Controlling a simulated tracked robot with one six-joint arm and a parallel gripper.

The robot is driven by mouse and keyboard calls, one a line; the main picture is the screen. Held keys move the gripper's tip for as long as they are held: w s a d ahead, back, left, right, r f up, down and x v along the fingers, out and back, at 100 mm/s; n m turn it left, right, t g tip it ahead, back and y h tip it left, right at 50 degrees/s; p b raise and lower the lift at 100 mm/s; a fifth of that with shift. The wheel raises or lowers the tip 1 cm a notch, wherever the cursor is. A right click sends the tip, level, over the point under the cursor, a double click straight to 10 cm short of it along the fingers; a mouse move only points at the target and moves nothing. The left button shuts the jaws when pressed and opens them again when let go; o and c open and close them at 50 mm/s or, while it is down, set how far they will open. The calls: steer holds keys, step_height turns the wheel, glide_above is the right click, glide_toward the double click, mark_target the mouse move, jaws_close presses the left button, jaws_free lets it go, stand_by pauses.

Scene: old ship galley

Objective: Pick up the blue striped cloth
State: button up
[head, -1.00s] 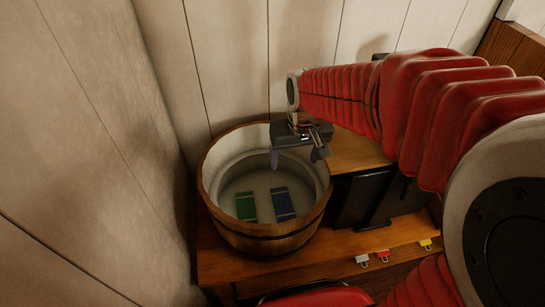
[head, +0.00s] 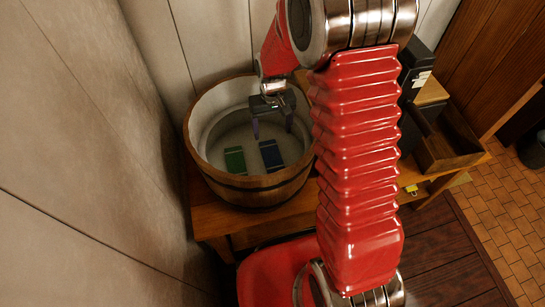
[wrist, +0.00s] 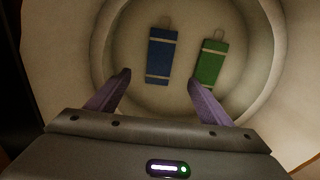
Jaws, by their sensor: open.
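The blue striped cloth (head: 271,155) lies flat on the floor of a round wooden tub (head: 258,192). In the wrist view the blue cloth (wrist: 161,57) shows pale stripes near its ends and a small loop at its top. My gripper (head: 272,130) is open and empty, pointing down into the tub above the cloths. In the wrist view its two purple fingertips (wrist: 159,77) stand wide apart, with the blue cloth seen between and beyond them. The fingers appear apart from the cloth.
A green striped cloth (head: 235,160) lies just beside the blue one in the tub. The tub's wall surrounds my gripper. The tub stands on a wooden bench (head: 213,222) close to a panelled wall. A wooden box (head: 447,150) stands to the right.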

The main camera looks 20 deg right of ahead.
steer(key=shift+w+f, duration=0.1)
steer(key=shift+f, duration=0.55)
glide_above(272, 156)
steer(key=shift+f, duration=4.3)
steer(key=shift+f, duration=2.6)
steer(key=shift+c, duration=0.2)
steer(key=c, duration=1.1)
steer(key=shift+r, duration=0.1)
